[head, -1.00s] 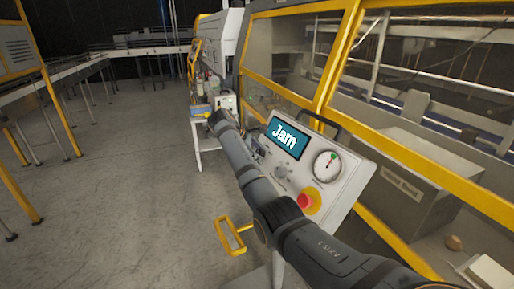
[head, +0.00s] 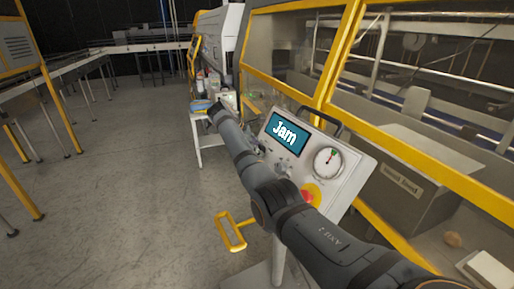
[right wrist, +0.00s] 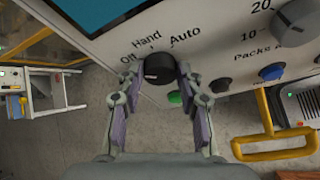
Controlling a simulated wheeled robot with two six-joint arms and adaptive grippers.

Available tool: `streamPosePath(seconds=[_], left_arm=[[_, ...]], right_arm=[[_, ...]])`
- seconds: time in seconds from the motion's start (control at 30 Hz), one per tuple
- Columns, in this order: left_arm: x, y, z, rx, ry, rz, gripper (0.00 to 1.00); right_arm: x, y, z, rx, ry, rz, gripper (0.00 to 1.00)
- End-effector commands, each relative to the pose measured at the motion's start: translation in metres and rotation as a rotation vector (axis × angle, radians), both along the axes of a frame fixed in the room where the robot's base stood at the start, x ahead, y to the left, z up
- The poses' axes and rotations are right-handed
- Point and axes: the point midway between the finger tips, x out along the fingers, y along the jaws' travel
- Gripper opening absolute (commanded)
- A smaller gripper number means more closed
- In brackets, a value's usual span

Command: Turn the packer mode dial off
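The mode dial (right wrist: 158,68) is a round black knob on the pale control panel (head: 345,188), with Off, Hand and Auto printed around its upper side in the right wrist view. I cannot tell which label its pointer faces. My right gripper (right wrist: 159,78) is open, with one finger on each side of the dial. The fingertips are close to the knob; contact is not clear. In the head view my right arm crosses in front of the panel and hides the dial. My left gripper is not in view.
The panel also carries a screen (head: 286,134) reading Jam, a gauge (head: 328,161) and a partly hidden red stop button (head: 306,196). A green button (right wrist: 175,97) and a blue button (right wrist: 272,72) are near the dial. A yellow-framed machine stands behind; open floor lies left.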

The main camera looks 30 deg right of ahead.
Motion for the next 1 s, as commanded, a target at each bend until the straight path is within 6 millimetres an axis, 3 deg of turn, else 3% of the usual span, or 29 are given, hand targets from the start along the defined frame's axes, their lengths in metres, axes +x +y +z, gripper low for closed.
streamPosePath(seconds=[0.17, 0.5, 1.0], left_arm=[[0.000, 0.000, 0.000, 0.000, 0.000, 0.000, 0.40], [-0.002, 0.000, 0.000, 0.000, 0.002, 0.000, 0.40], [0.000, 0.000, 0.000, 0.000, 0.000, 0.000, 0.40]], right_arm=[[0.000, 0.000, 0.000, -0.001, -0.001, 0.001, 0.59], [0.000, 0.004, 0.005, 0.000, -0.002, 0.001, 0.59], [-0.008, 0.070, 0.083, 0.001, -0.001, 0.001, 0.59]])
